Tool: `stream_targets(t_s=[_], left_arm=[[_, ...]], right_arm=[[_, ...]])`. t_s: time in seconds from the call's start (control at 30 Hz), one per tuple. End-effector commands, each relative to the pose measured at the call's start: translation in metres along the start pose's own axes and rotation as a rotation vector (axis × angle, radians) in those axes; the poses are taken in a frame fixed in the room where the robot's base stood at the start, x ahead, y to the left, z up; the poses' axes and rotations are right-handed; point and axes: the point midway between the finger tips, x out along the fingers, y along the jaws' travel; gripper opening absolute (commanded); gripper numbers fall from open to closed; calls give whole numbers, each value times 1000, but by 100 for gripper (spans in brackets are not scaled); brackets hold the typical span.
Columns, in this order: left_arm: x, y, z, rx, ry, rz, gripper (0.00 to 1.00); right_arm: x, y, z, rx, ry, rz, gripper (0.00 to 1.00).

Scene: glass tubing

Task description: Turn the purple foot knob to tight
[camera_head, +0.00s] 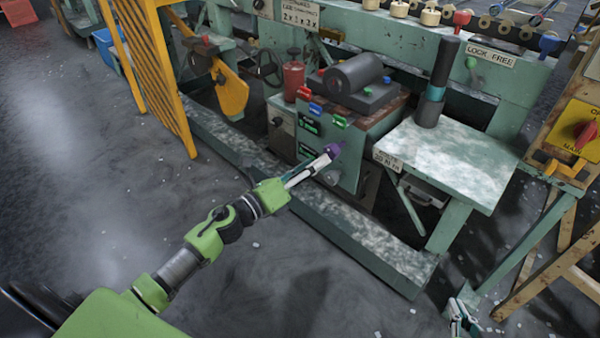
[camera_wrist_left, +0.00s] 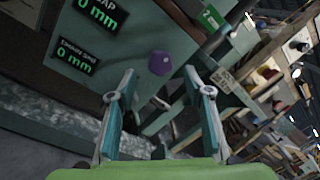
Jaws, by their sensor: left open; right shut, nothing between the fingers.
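The purple foot knob (camera_head: 334,150) sits on the front face of the green machine box. In the left wrist view the knob (camera_wrist_left: 160,64) shows as a faceted purple knob, centred between and just beyond my fingertips. My left gripper (camera_head: 324,159) reaches in from the lower left, its tips close to the knob. In the left wrist view its fingers (camera_wrist_left: 160,75) are spread apart with nothing between them; I cannot tell whether they touch the knob. My right gripper (camera_head: 462,318) is shut and empty, low near the bottom right.
The box has green displays (camera_wrist_left: 80,50) reading 0 mm, and red, blue and green knobs near its top. A white-topped side table (camera_head: 455,155) stands right of the knob. A floor beam (camera_head: 350,240) runs below. The grey floor (camera_head: 110,180) at left is open.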

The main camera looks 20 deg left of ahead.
Motion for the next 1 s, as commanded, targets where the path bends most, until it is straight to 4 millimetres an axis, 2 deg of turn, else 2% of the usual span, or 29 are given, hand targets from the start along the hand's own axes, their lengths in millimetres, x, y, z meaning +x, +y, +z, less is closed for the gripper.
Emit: stream_targets(t_s=[0.1, 0.3, 0.87, 1.0], left_arm=[[-21, 1, -1, -3, 1, 2, 46], [-40, 0, 0, 0, 0, 0, 46], [-45, 0, 0, -1, 0, 0, 46], [-46, -6, 1, -92, -35, 11, 46]], right_arm=[[0, 0, 0, 0, -1, 0, 0], [0, 0, 0, 0, -1, 0, 0], [0, 0, 1, 0, -2, 1, 0], [0, 0, 0, 0, 0, 0, 0]])
